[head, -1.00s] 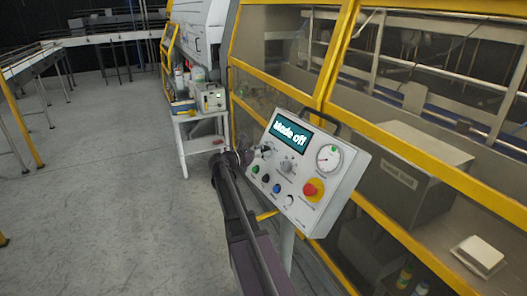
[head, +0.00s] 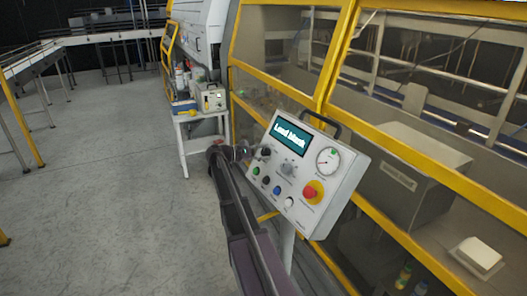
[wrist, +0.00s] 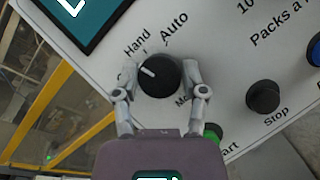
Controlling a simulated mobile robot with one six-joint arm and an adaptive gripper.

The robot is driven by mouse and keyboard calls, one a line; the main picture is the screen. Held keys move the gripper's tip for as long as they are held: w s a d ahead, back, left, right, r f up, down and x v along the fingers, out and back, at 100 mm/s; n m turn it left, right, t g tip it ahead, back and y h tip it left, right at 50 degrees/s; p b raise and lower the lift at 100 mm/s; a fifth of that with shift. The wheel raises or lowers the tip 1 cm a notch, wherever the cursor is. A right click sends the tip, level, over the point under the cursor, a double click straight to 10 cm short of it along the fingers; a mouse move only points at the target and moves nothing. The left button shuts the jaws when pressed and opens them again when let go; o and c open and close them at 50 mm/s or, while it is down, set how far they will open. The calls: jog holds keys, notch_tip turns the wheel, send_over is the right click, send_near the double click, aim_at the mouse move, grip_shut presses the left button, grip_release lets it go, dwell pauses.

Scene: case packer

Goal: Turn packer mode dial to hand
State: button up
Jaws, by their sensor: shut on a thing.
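The black mode dial (wrist: 164,82) is on the sloping white panel in the wrist view. Its white pointer line slants to the upper left, toward the side of the "Hand" label (wrist: 137,42). "Auto" (wrist: 174,27) is printed to the right of "Hand". Another label at the left is mostly hidden by a finger. My gripper (wrist: 160,76) is shut on the dial, one finger on each side. In the head view my gripper (head: 260,152) reaches the panel's left edge and largely hides the dial there. The panel screen (head: 289,133) shows text beginning with "Load".
The control box (head: 330,195) also carries a gauge (head: 327,161), a grey knob (head: 288,168), a red stop button on yellow (head: 313,191) and several small buttons. Yellow-framed guarding (head: 430,165) stands behind it. A small table (head: 188,117) stands beyond.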

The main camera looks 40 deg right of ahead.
jog(key=shift+m+g+y+p, duration=0.55)
jog(key=shift+m+y, duration=0.25)
jog(key=shift+m, duration=1)
jog(key=o, duration=1.1)
jog(key=shift+o, duration=0.2)
jog(key=shift+f+n+t+b, duration=0.1)
jog(key=shift+n+t+b, duration=0.2)
jog(key=shift+n, duration=0.2)
